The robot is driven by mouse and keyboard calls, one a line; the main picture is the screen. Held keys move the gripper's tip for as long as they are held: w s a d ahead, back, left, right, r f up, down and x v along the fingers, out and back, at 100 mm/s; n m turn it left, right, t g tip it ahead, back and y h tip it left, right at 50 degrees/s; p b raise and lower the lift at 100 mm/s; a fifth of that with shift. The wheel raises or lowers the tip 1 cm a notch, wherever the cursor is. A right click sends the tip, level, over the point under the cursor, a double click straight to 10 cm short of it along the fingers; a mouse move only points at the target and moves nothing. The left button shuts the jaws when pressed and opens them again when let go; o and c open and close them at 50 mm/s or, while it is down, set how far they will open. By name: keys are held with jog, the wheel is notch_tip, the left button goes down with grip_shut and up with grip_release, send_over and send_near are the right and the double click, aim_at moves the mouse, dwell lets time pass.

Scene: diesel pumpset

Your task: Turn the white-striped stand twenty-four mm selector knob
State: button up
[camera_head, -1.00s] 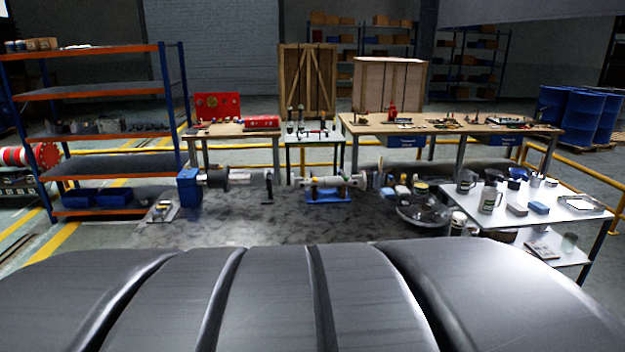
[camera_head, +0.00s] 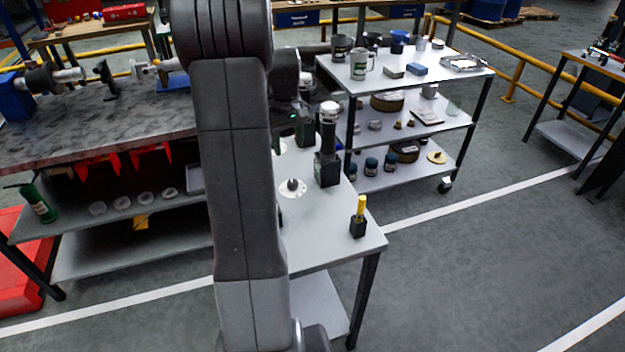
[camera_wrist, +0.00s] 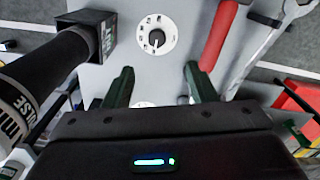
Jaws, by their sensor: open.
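A dark round selector knob (camera_wrist: 156,38) on a white marked dial (camera_wrist: 144,24) lies just beyond my fingertips in the wrist view. A pale line shows on it; its size cannot be read. In the head view a dark knob (camera_head: 292,186) on a white disc is on the small grey stand (camera_head: 335,245). Another white dial (camera_wrist: 143,104) shows between my fingers, mostly hidden by my gripper's body. My gripper (camera_wrist: 159,69) is open and empty, its fingers either side of the gap below the first knob. My arm hides part of the stand in the head view.
A black-based upright tool (camera_head: 328,150) stands close to the knob; its black body (camera_wrist: 40,75) is left in the wrist view. A red handle (camera_wrist: 217,35) and a wrench (camera_wrist: 262,35) are on the right. A yellow-topped piece (camera_head: 359,215) stands near the stand's corner.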

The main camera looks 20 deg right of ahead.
aim_at(292, 182)
jog(key=f, duration=1.4)
jog(key=shift+w+d, duration=0.25)
jog(key=shift+w, duration=0.05)
jog(key=c, duration=1)
